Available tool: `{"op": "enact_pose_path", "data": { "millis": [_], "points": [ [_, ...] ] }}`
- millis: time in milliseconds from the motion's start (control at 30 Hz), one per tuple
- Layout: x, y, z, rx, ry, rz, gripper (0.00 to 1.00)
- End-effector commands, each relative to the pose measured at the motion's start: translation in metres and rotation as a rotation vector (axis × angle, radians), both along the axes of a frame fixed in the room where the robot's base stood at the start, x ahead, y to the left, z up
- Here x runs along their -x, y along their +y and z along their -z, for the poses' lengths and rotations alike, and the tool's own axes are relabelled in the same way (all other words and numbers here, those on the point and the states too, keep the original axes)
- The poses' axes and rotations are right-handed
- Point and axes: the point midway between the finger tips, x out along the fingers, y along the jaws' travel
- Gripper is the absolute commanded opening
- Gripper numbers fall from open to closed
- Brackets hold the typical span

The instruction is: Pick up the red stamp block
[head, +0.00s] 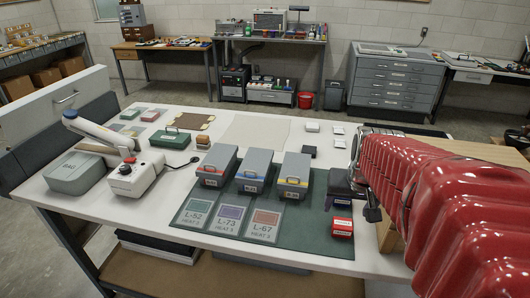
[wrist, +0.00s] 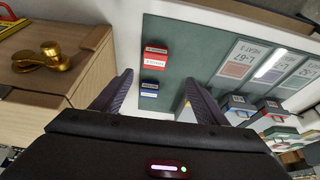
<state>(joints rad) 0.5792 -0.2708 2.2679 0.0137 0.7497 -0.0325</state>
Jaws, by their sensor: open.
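The red stamp block (head: 341,228) sits on the right front part of the green mat (head: 305,242). In the wrist view the red stamp block (wrist: 155,58) lies beyond my fingertips, between their lines, with a pale label on its side. In the head view my red arm reaches in from the right and partly hides my gripper.
Three grey boxes with coloured bands, one blue-banded (head: 252,173), stand on the mat behind printed cards (head: 230,219). A wooden block (wrist: 40,85) bearing a brass object (wrist: 42,57) stands left of the mat in the wrist view. A white device (head: 125,175) is at the table's left.

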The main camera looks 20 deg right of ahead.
Motion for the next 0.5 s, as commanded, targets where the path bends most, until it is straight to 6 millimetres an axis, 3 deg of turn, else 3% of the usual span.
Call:
{"op": "enact_pose_path", "data": {
  "millis": [500],
  "points": [
    [0.0041,-0.0125,0.0066,-0.002,0.004,0.033,0.67]
  ]
}}
